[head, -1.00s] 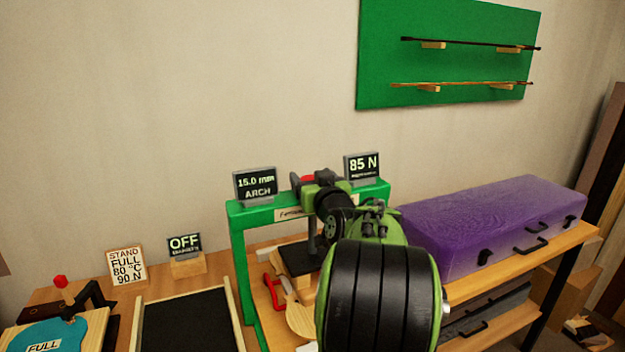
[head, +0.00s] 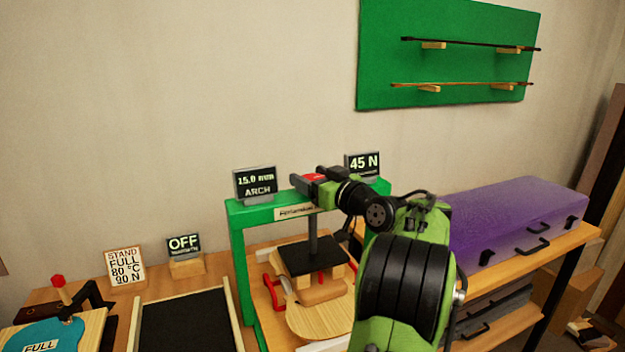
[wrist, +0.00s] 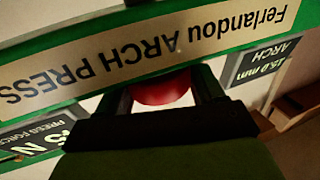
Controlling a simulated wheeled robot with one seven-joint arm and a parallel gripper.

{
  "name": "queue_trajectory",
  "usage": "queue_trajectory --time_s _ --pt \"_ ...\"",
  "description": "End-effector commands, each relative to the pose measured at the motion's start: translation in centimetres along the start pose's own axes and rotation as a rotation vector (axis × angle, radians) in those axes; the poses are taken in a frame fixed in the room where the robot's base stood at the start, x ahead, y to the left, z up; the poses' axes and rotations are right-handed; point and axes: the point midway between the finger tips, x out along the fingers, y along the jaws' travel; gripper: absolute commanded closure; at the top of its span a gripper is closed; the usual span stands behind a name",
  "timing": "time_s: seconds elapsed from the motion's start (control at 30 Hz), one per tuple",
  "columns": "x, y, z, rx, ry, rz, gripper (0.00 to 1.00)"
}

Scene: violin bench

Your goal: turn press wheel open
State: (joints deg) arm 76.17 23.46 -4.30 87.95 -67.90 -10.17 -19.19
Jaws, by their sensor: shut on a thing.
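The arch press (head: 236,214) is a green frame on the bench with a dark pressing plate (head: 312,254) on a vertical shaft, over a wooden violin part (head: 318,318). Its red wheel (wrist: 162,90) shows in the wrist view between my fingers, and a bit of red shows in the head view at the top of the frame. My gripper (head: 310,182) is shut on the wheel, with its arm reaching in from the right. Most of the wheel is hidden by my fingers. The force display (head: 363,165) reads 45 N; the arch display (head: 256,184) reads 15.0 mm.
A purple case (head: 510,225) lies on the bench to the right. A card (head: 125,266) reading "STAND FULL 80 °C 90 N", a display reading OFF (head: 184,246) and a black-surfaced tray (head: 187,322) are at the left.

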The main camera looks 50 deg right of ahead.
Motion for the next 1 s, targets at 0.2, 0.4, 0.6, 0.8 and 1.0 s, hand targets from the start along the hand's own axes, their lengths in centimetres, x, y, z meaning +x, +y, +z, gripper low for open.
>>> queue_trajectory --time_s 0.2,0.4,0.6,0.8,1.0 --pt "-0.06 0.29 -0.34 0.006 -0.004 -0.178 0.63" --pt "-0.07 0.18 -0.5 0.007 -0.001 -0.311 0.63" --pt "-0.06 0.06 -0.37 0.007 0.0 -0.399 0.63" --pt "-0.02 -0.03 -0.19 0.005 -0.001 -0.44 0.63" --pt "-0.01 -0.09 -0.06 0.004 -0.001 -0.45 0.63"
